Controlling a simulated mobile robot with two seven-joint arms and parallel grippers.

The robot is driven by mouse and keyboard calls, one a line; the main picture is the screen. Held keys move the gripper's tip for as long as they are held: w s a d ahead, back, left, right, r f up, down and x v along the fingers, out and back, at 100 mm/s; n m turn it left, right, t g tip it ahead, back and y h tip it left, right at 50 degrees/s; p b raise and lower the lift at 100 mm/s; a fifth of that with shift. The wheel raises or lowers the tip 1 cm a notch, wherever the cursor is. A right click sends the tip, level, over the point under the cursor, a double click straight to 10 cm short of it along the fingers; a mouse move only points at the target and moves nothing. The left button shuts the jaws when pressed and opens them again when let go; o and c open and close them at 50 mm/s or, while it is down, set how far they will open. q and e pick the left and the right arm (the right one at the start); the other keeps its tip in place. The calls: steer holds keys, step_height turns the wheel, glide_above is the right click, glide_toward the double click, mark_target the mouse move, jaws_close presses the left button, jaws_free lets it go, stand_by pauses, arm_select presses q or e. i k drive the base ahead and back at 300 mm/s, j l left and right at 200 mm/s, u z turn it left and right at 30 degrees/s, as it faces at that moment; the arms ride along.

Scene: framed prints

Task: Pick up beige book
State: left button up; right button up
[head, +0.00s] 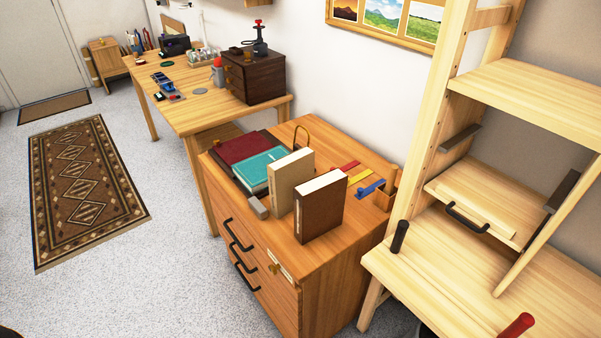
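The beige book (290,180) stands upright on top of a wooden drawer cabinet (340,238). A brown book (320,208) stands upright in front of it and to its right, hiding part of its lower right side. A teal book (259,169) and a dark red book (243,148) lie flat behind it to the left. A small grey block (259,207) sits at the beige book's left foot. Neither of my grippers shows in the head view.
A wooden shelf unit with a bench (440,262) stands close on the right. Coloured items (369,188) lie on the cabinet's right side. A desk (200,108) with a dark drawer box (254,78) stands behind. Open floor (185,265) and a patterned rug (84,188) are at left.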

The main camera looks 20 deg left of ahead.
mark_target(298, 167)
steer(key=i+j+z, duration=0.2)
steer(key=j+z, duration=0.15)
steer(key=j, duration=1.25)
steer(key=j+z, duration=0.35)
steer(key=j, duration=1.25)
